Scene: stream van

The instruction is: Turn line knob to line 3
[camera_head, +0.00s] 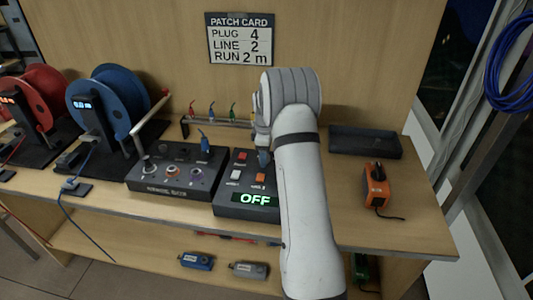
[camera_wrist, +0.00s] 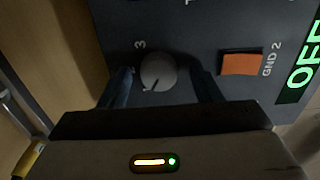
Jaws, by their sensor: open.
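The line knob (camera_wrist: 158,70) is a round grey dial on the dark control box (camera_wrist: 195,28) in the wrist view. A "3" is printed at its upper left, and a small dark mark shows near its lower edge. My gripper (camera_wrist: 163,76) is open, with one dark finger on each side of the knob. I cannot tell whether the fingers touch it. In the head view my gripper (camera_head: 264,158) is over the back of the control box (camera_head: 225,207), and my arm hides the knob. The box's green display reads "OFF" (camera_head: 255,199).
An orange switch marked "GND 2" (camera_wrist: 241,64) lies right of the knob. A second dark control panel (camera_head: 150,185) stands left of the box. An orange device (camera_head: 376,190) and black tray (camera_head: 365,142) are on the right. The patch card (camera_head: 239,39) reads plug 4, line 2.

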